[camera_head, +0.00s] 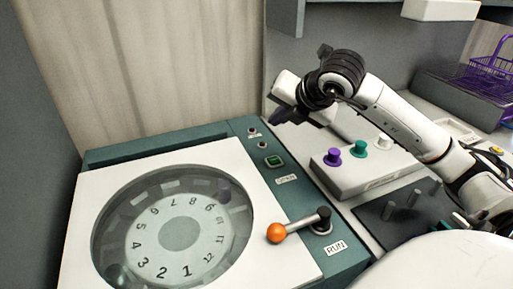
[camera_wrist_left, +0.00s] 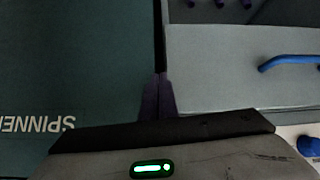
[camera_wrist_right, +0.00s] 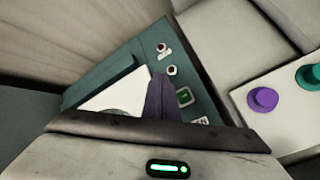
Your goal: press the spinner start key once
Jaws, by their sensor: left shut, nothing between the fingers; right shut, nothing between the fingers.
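The spinner (camera_head: 78,235) is a teal cabinet with a white top and a round window over a numbered dial (camera_head: 180,233). A green rectangular key (camera_head: 274,161) sits on its right-hand panel; its lettering is too small to read. My right gripper (camera_head: 276,120) is shut and empty above the panel's far end, apart from the key. In the right wrist view the green key (camera_wrist_right: 184,96) shows just right of the shut fingertips (camera_wrist_right: 162,80). My left gripper (camera_wrist_left: 159,82) is outside the head view; its wrist view shows it shut, near the SPINNER lettering (camera_wrist_left: 38,124).
A lever with an orange ball (camera_head: 277,232) stands beside the RUN label (camera_head: 335,247). Two small round fittings (camera_head: 252,131) are beyond the key. A white box with purple and teal knobs (camera_head: 357,148) stands to the right. A purple basket (camera_head: 490,70) is farther back.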

